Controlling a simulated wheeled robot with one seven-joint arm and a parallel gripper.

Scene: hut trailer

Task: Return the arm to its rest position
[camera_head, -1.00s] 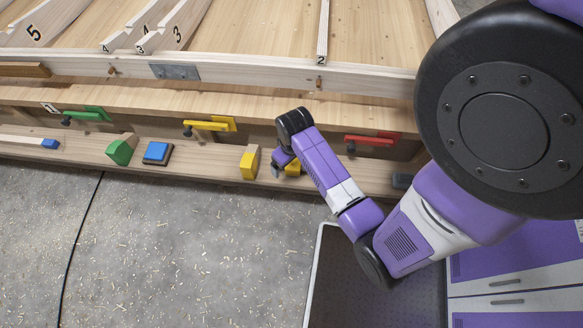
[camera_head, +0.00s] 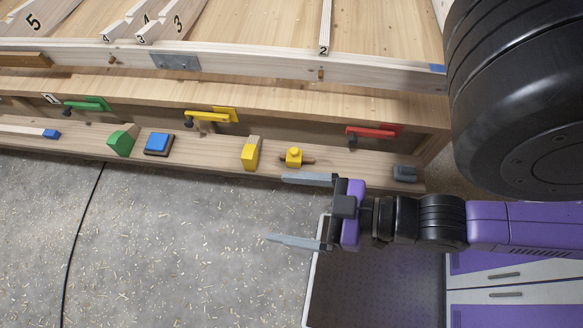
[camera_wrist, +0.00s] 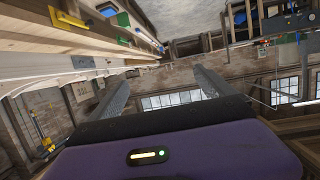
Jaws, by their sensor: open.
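My gripper (camera_head: 306,211) is open and empty in the head view. Its two grey fingers point left, wide apart, over the concrete floor just in front of the wooden ledge. My purple and black arm stretches from it to the right edge. The wrist view also shows both fingers of my gripper (camera_wrist: 155,88) spread, with nothing between them. The upper finger in the head view lies close to the ledge's front edge; I cannot tell whether they touch.
The wooden ledge (camera_head: 215,165) carries a yellow knobbed piece (camera_head: 293,157), a yellow block (camera_head: 249,155), a blue block (camera_head: 158,142), a green block (camera_head: 122,140) and a grey piece (camera_head: 404,173). Green, yellow (camera_head: 208,117) and red handles (camera_head: 372,131) are above. The floor (camera_head: 170,240) at left is mostly clear.

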